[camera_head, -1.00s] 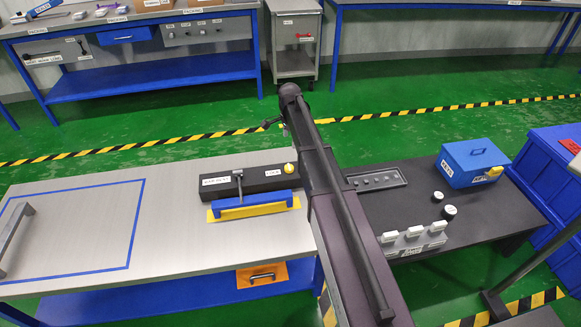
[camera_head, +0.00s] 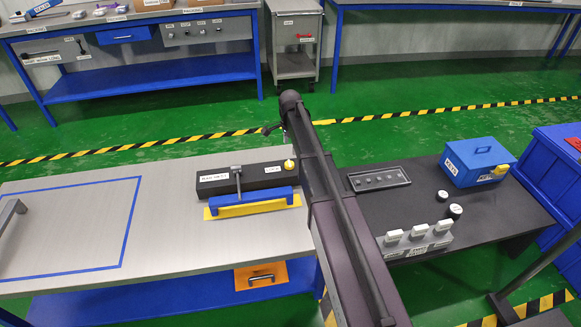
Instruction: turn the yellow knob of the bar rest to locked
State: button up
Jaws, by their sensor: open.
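The yellow knob (camera_head: 289,165) sits upright at the right end of the black bar rest (camera_head: 256,172), on the light grey bench. A small white label lies just left of the knob, too small to read surely. A grey T-shaped lever stands at the middle of the bar rest, and a blue bar with a yellow strip (camera_head: 252,207) lies along its front. My gripper (camera_head: 268,129) shows only as a small dark shape beyond the bench's back edge, past the knob and apart from it. It appears open and empty; my arm hides part of it.
My arm crosses the middle of the view, close right of the knob. On the dark table at right are a grey tray (camera_head: 378,179), a blue box (camera_head: 477,163), black round pieces and white-topped blocks (camera_head: 417,240).

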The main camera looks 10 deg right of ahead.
aim_at(290, 163)
jog(key=shift+f+b, duration=3.9)
jog(key=shift+f, duration=0.25)
jog(key=c, duration=1.1)
